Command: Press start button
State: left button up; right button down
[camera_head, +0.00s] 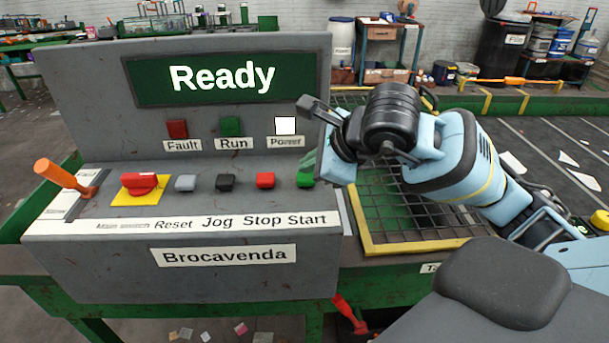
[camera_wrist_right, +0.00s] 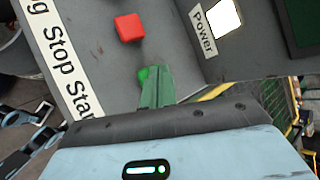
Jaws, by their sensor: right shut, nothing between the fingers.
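The green start button (camera_head: 305,179) is at the right end of the button row on the grey control panel (camera_head: 75,255), above the word Start. My right gripper (camera_head: 308,161) is shut and empty, its green fingers just above and behind this button in the head view. In the right wrist view the shut fingers (camera_wrist_right: 157,88) cover most of the start button (camera_wrist_right: 143,73), so only a small green part shows. I cannot tell whether the fingertips touch it. The display (camera_head: 222,78) reads Ready.
The red stop button (camera_head: 265,180) is just left of the start button. The black jog button (camera_head: 226,183), grey reset button (camera_head: 185,183), red main switch (camera_head: 139,184) and orange lever (camera_head: 64,173) lie further left. A yellow-edged mesh (camera_head: 415,246) is to the right.

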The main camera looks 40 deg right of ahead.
aim_at(311, 177)
pick_arm(q)
jog(key=shift+s+f+b, duration=0.3)
jog(key=shift+s+f, duration=0.15)
jog(key=shift+f, duration=0.1)
pick_arm(e)
jog(key=shift+f, duration=0.55)
dwell(0.5)
pick_arm(q)
jog(key=shift+w+r, duration=0.1)
pick_arm(e)
jog(key=shift+r, duration=0.15)
pick_arm(q)
jog(key=shift+w+r+p, duration=0.45)
jog(key=shift+w+r, duration=0.05)
jog(key=shift+r, duration=0.15)
pick_arm(e)
jog(key=shift+r, duration=0.8)
jog(key=shift+r, duration=0.1)
jog(key=shift+r+p, duration=1.25)
jog(key=shift+r, duration=1.3)
pick_arm(q)
jog(key=shift+t, duration=0.6)
jog(key=w+r, duration=0.1)
jog(key=r, duration=0.1)
jog(key=w+r, duration=0.2)
jog(key=shift+w, duration=0.1)
pick_arm(e)
jog(key=shift+f, duration=0.1)
